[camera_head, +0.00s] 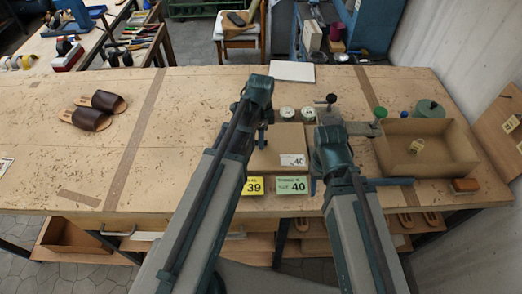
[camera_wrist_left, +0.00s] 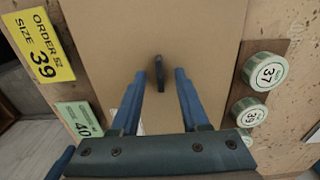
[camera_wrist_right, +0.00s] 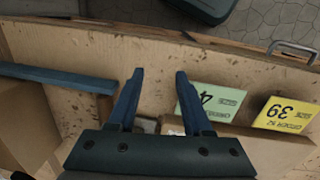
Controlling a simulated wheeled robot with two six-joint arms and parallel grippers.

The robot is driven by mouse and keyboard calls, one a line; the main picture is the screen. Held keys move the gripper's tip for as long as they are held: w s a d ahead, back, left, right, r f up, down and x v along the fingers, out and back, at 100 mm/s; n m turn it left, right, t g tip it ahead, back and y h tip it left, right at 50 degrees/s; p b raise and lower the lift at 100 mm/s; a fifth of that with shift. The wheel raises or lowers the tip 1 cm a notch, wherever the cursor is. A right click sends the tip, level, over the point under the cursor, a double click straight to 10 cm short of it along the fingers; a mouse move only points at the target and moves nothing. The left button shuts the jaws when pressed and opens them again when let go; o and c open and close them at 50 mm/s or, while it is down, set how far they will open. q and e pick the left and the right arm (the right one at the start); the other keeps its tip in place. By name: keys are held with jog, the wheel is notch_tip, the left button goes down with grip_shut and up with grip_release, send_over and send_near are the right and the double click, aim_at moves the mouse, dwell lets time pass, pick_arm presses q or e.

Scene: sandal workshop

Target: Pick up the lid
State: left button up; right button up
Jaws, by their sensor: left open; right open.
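The cardboard lid (camera_head: 270,158), light brown with a white "40" label, lies at the middle of the table. In the left wrist view the lid (camera_wrist_left: 205,45) fills the middle, with a small dark upright tab (camera_wrist_left: 159,74) on it. My left gripper (camera_wrist_left: 157,76) is open above the lid, one finger on each side of the tab; whether the tips are level with it I cannot tell. My right gripper (camera_wrist_right: 159,74) is open and empty over the table beside the green "40" card (camera_wrist_right: 205,102). In the head view my arms hide part of the lid and the right fingertips.
An open cardboard box (camera_head: 440,165) with a small tag inside stands at the right. The yellow "39" card (camera_head: 252,186) is at the front edge. Round numbered tins (camera_head: 287,112) stand behind the lid. Brown sandals (camera_head: 107,101) lie at the left, with free table around them.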

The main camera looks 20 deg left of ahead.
pick_arm(q)
jog(key=shift+c, duration=0.3)
jog(key=shift+f, duration=0.1)
grip_shut()
jog(key=shift+r, duration=0.2)
pick_arm(e)
jog(key=shift+r, duration=0.1)
pick_arm(q)
notch_tip(320, 180, up, 10)
jog(key=p, duration=1)
jog(key=shift+f, duration=0.15)
pick_arm(e)
notch_tip(320, 180, up, 10)
jog(key=shift+f, duration=0.2)
